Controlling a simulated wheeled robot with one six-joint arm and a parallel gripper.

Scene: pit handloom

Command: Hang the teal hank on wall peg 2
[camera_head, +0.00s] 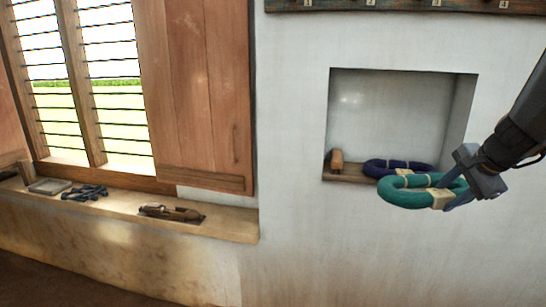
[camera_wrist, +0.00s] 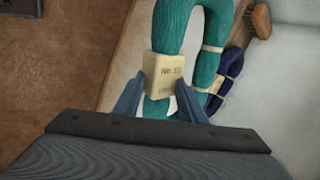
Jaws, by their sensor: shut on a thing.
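The teal hank (camera_head: 398,197) is a ring of thick yarn with a pale paper band. My gripper (camera_head: 455,193) is shut on it near the band and holds it in front of the wall niche. In the wrist view the teal hank (camera_wrist: 183,30) rises from between the two fingers of my gripper (camera_wrist: 170,95), with its lettered tag (camera_wrist: 164,72) between them. The peg board (camera_head: 400,7) runs along the top edge of the head view. The number 2 plate (camera_head: 370,3) shows on it, but the pegs themselves are cut off.
The wall niche (camera_head: 400,95) holds a purple hank (camera_head: 385,167) and a brown wooden brush-like object (camera_head: 337,160). A window sill (camera_head: 230,224) at left carries a wooden shuttle-like tool (camera_head: 170,213) and dark small items (camera_head: 84,192). The wall between niche and peg board is clear.

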